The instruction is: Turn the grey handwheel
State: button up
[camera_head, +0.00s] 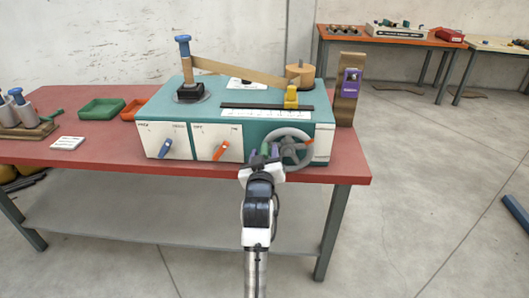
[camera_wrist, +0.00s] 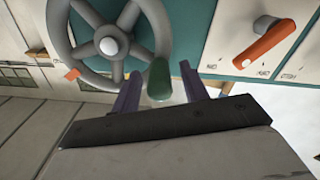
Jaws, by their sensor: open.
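The grey handwheel (camera_head: 289,149) is on the front right of the teal winder (camera_head: 240,120). In the wrist view the handwheel (camera_wrist: 62,40) has spokes, a pale hub and a dark green crank handle (camera_wrist: 159,80) at its rim. My gripper (camera_head: 264,153) is at the left side of the wheel in the head view. Its two purple fingers are open, one on each side of the green handle, with visible gaps. My gripper and arm hide part of the wheel's left rim, and the handle is hard to make out in the head view.
Blue (camera_head: 165,148) and orange (camera_head: 221,150) levers are on the front panels left of the wheel. The winder stands on a red table (camera_head: 90,152), with a green tray (camera_head: 101,108) at left. A wooden post with a purple clamp (camera_head: 349,82) stands at right. Floor at right is mostly clear.

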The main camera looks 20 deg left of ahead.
jog(key=shift+w, duration=0.1)
grip_shut()
jog(key=shift+w+f+n, duration=0.1)
jog(key=shift+f+n, duration=0.05)
jog(key=shift+n, duration=0.15)
